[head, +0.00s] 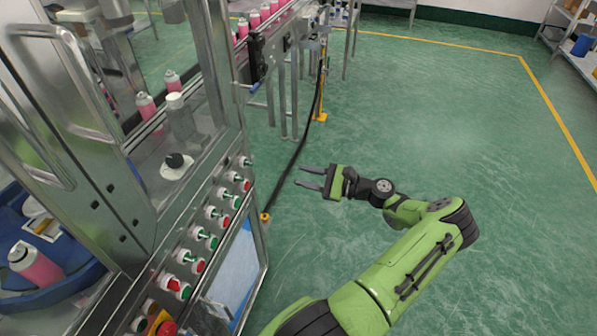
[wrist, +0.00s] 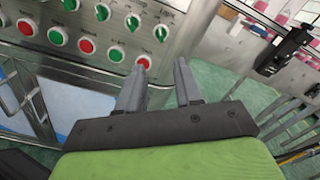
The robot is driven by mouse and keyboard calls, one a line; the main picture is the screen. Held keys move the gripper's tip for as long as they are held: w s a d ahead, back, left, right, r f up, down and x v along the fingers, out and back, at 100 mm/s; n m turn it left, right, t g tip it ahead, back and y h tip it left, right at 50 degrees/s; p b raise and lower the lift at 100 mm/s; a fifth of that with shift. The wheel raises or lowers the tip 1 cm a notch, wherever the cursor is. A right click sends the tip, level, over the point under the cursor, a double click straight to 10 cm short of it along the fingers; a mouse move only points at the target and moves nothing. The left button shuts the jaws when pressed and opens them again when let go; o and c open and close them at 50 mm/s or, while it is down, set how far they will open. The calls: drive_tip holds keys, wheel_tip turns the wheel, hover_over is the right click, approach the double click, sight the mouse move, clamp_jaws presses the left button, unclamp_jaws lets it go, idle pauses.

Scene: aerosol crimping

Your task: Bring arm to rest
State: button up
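My green arm reaches up from the bottom of the head view and bends left. My gripper (head: 312,178) is held in the air over the green floor, to the right of the crimping machine's button panel (head: 205,215). Its two grey fingers are apart with nothing between them. In the wrist view, my gripper (wrist: 160,78) points toward the panel's right end, and its fingers also show spread and empty. No contact with the machine shows.
Pink cans stand behind the machine's glass, and one pink can (head: 35,265) sits in a blue holder at lower left. A conveyor (head: 290,30) runs behind. A black cable (head: 300,150) lies along the floor. The floor to the right (head: 480,120) is clear.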

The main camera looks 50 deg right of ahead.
drive_tip(key=w+a+r+n+g+p, duration=0.1)
drive_tip(key=w+a+r+n+g, duration=0.15)
drive_tip(key=a+n+g, duration=0.4)
drive_tip(key=w+a+r+n+g+p, duration=0.1)
drive_tip(key=w+a+r+n+g, duration=0.15)
drive_tip(key=a, duration=0.65)
drive_tip(key=w+a+r+n+g+p, duration=0.1)
drive_tip(key=a+r+n+g, duration=0.35)
drive_tip(key=a, duration=0.25)
drive_tip(key=s+a+r+n+h+p, duration=0.2)
drive_tip(key=s+a+r+n+h, duration=0.5)
drive_tip(key=a+r, duration=0.35)
drive_tip(key=s+a+r+n+t, duration=0.2)
drive_tip(key=s+r+n, duration=0.2)
drive_tip(key=s, duration=0.6)
drive_tip(key=shift+r+n+y+p, duration=0.3)
drive_tip(key=shift+n+y+p, duration=0.1)
drive_tip(key=shift+n, duration=0.25)
